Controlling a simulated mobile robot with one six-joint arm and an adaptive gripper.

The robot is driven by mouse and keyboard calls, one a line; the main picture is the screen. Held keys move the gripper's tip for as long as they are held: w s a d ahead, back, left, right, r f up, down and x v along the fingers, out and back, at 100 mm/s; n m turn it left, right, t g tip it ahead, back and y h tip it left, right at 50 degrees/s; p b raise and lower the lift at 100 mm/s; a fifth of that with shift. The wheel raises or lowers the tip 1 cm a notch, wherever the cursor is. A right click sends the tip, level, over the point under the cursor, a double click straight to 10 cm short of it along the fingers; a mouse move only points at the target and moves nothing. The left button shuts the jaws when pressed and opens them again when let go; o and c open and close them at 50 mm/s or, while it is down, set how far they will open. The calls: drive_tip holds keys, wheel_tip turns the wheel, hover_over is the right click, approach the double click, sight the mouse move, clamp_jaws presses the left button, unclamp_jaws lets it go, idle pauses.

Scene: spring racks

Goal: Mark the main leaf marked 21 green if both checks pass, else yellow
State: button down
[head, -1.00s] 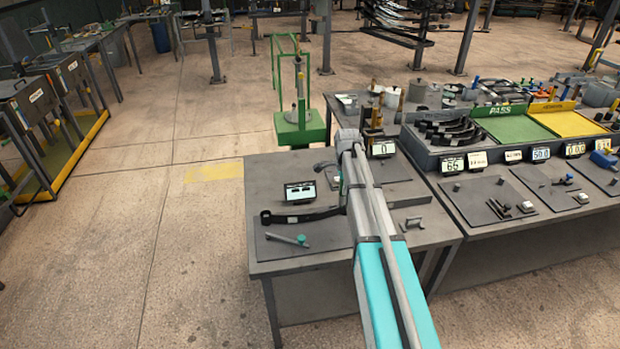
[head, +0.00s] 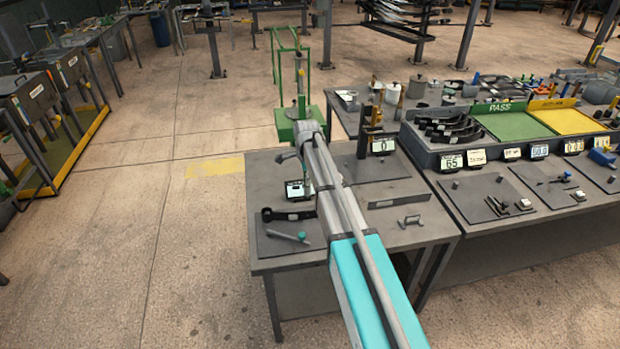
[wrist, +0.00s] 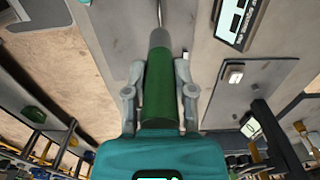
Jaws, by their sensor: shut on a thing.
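My gripper (wrist: 159,78) is shut on a green marker (wrist: 158,95) with a grey collar and a thin tip, seen in the wrist view. The marker points away from the palm, over a grey surface. In the head view my arm hides the gripper and marker. A dark leaf (head: 288,214) with a pale label lies on the near table's left side. My arm covers its right part, and its number cannot be read. A small display (head: 296,190) stands behind it; its reading is not legible.
On the right bench are dark leaves (head: 448,129), a green PASS tray (head: 512,127) and a yellow tray (head: 568,122).

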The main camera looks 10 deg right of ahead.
sight(307, 195)
drive_tip(key=shift+f, duration=0.15)
drive_tip(key=shift+f+b, duration=2.85)
drive_tip(key=shift+b, duration=0.05)
drive_tip(key=shift+f+b, duration=0.5)
drive_tip(key=shift+b, duration=0.05)
idle(0.8)
drive_tip(key=shift+r, duration=0.1)
drive_tip(key=shift+r+p, duration=3.4)
drive_tip(key=shift+p, duration=0.15)
